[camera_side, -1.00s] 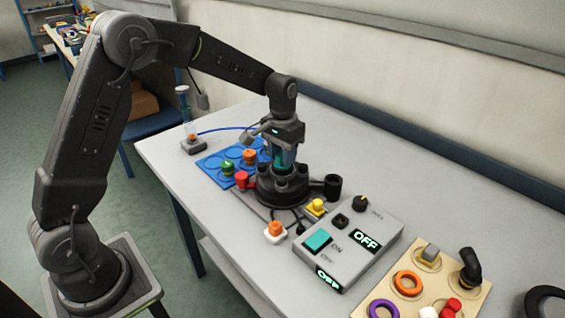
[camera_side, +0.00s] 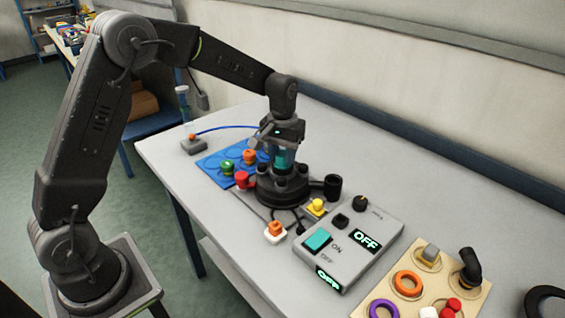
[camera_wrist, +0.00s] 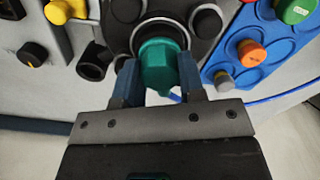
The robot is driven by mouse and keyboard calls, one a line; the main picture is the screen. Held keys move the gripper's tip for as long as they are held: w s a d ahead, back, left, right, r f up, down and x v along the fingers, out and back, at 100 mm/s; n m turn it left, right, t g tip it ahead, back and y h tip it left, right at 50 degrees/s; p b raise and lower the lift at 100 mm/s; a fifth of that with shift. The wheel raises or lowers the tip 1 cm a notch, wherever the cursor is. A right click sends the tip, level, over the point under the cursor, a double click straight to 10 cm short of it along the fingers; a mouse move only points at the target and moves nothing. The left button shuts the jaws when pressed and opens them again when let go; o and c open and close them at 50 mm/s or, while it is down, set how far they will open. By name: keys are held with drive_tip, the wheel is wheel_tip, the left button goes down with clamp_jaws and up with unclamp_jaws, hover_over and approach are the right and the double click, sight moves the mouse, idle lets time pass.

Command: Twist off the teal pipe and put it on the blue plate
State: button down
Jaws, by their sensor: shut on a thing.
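The teal pipe (camera_side: 282,158) stands upright in the middle of the black round base (camera_side: 268,196). It also shows in the wrist view (camera_wrist: 158,62), between the two fingers. My gripper (camera_side: 284,150) points down over the base and is shut on the teal pipe. In the wrist view my gripper (camera_wrist: 160,82) has one finger on each side of the pipe. The pipe's lower end appears to be still in the base; its seat is partly hidden. The blue plate (camera_side: 212,162) lies behind and left of the base, with round recesses. Green and orange pieces stand on it.
A grey control box (camera_side: 345,250) with lit OFF displays stands right of the base. A beige board (camera_side: 445,262) with rings and fittings lies at the front right. A red knob (camera_side: 241,179) sits on the base's left side. A blue tube (camera_side: 222,130) runs behind the plate.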

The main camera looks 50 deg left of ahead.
drive_tip(key=shift+n, duration=0.3)
unclamp_jaws()
idle(0.6)
idle(0.4)
drive_tip(key=shift+r, duration=3.55)
